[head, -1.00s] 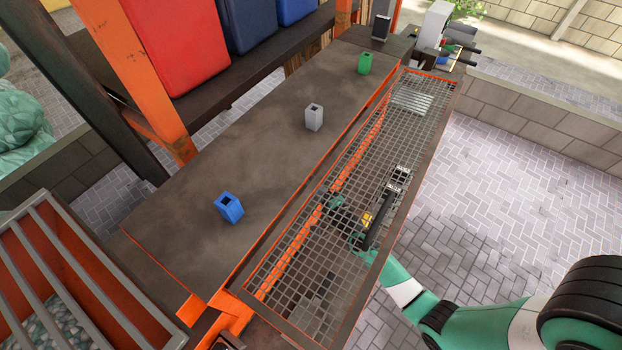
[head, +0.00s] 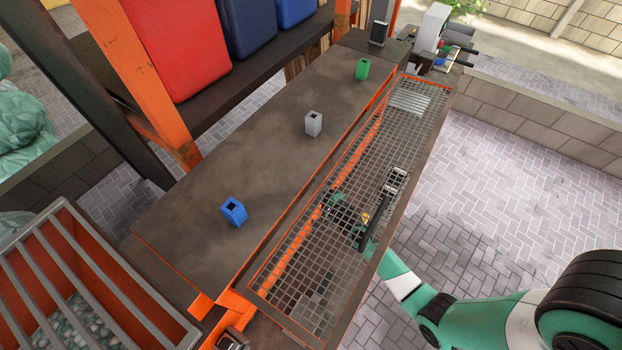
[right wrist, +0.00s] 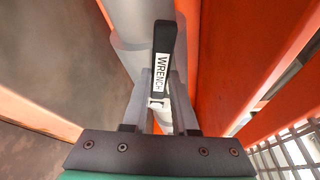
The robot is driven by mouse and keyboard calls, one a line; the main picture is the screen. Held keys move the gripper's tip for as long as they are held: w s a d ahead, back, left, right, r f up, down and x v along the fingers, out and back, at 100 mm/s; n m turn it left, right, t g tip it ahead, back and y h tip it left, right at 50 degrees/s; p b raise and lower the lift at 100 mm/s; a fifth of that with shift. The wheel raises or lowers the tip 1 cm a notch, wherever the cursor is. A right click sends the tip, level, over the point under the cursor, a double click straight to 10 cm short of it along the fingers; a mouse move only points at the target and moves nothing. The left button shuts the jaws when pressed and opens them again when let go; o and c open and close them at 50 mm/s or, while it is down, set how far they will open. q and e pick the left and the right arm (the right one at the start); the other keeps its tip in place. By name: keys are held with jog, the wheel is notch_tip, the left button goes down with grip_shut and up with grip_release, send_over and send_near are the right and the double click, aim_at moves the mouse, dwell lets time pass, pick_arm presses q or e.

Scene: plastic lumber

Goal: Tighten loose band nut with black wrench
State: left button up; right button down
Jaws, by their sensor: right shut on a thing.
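The black wrench (right wrist: 164,50), with a white WRENCH label, stands out ahead of my right gripper (right wrist: 161,86) in the right wrist view. The gripper is shut on it, with its near end between the fingers. A thick grey pipe (right wrist: 125,20) lies behind the wrench; I cannot tell whether they touch. In the head view my green right arm comes in from the right and passes under the wire mesh (head: 415,122), which partly hides the gripper. I cannot make out the loose band nut. My left gripper is not in view.
Orange walls (right wrist: 225,60) stand close on the right of the wrench. Blue (head: 233,211), grey (head: 313,124) and green (head: 363,69) hollow blocks stand on the brown bench top (head: 270,160). Paved floor is clear at right.

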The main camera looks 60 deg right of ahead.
jog(key=shift+d+r+m+p, duration=0.3)
jog(key=shift+r+m+p, duration=0.55)
jog(key=shift+p, duration=0.75)
jog(key=shift+g+y, duration=0.3)
jog(key=shift+s, duration=0.1)
jog(key=shift+s+a+b, duration=0.1)
jog(key=shift+s+b, duration=0.5)
jog(key=shift+s, duration=1.8)
jog(key=shift+s, duration=0.1)
jog(key=s+b, duration=0.3)
jog(key=s, duration=0.4)
jog(key=shift+s+a, duration=0.15)
jog(key=shift+s, duration=0.25)
